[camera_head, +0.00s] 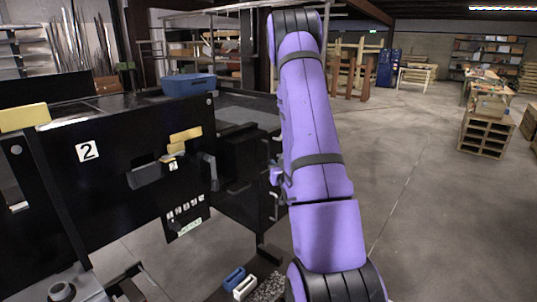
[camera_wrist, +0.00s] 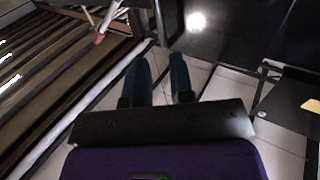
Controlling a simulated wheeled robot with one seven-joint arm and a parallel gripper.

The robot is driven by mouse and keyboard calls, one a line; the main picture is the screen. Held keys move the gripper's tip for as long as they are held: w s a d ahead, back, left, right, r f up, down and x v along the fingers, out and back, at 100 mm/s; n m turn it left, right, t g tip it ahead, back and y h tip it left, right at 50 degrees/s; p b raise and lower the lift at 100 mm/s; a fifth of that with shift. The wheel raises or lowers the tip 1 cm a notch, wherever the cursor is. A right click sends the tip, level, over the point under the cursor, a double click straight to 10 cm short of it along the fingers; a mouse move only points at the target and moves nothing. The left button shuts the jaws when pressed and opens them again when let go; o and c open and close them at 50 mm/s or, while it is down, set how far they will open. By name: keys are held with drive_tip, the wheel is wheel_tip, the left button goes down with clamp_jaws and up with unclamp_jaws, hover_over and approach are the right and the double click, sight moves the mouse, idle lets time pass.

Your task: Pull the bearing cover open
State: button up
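A black machine housing (camera_head: 110,175) with a white "2" label stands at the left in the head view. A smaller black panel (camera_head: 245,170) is at its right end, partly behind my purple arm; I cannot tell for certain which part is the bearing cover. In the wrist view my gripper (camera_wrist: 160,62) has its two dark fingers apart with nothing between them. A dark panel (camera_wrist: 235,30) with a bright reflection lies beyond the fingertips. In the head view the fingers are hidden or too small to tell.
A blue bin (camera_head: 188,84) sits on top of the machine. Yellow pieces (camera_head: 185,134) are on its front. A blue block and a white block (camera_head: 244,288) lie low at the bottom. A slatted frame (camera_wrist: 60,70) fills the wrist view's left. Open floor (camera_head: 420,190) lies right.

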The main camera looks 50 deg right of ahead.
sight(269, 153)
drive_tip(key=x, duration=1)
drive_tip(key=shift+w+d, duration=0.2)
drive_tip(key=shift+w, duration=0.1)
drive_tip(key=shift+r, duration=0.1)
clamp_jaws()
